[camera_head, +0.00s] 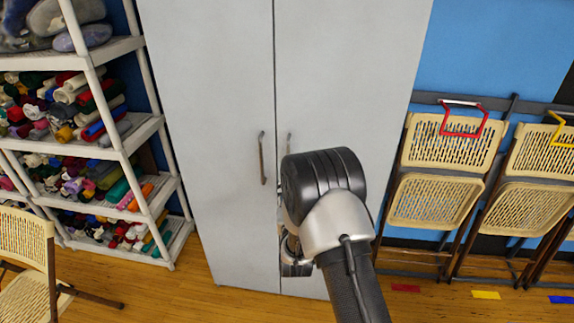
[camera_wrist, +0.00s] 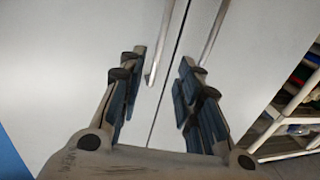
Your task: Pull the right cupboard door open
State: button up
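The grey cupboard's right door (camera_head: 345,70) is shut, level with the left door (camera_head: 215,80) along a thin dark seam. Its handle (camera_head: 289,142) is a slim upright metal bar, its lower part hidden behind my arm in the head view. The wrist view is turned over, so this handle (camera_wrist: 159,45) shows left of the seam there. My gripper (camera_wrist: 159,70) is open, with the handle's end and the seam between its fingers in the picture. The handle looks closer to the left finger; I cannot tell whether it is at fingertip depth. The fingertips are hidden in the head view.
The left door's handle (camera_head: 263,158) is close beside the seam; in the wrist view it (camera_wrist: 214,32) is beyond the right finger. A white shelf unit (camera_head: 118,50) with craft supplies stands left. Folding chairs (camera_head: 445,160) lean on the wall at right. Wooden floor shows in front.

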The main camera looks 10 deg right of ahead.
jog(key=w, duration=0.4)
jog(key=w+d+b, duration=0.1)
jog(key=w, duration=0.8)
jog(key=shift+w+d+b, duration=0.3)
jog(key=shift+w+b, duration=0.05)
jog(key=shift+b, duration=0.05)
jog(key=shift+c, duration=0.5)
grip_shut()
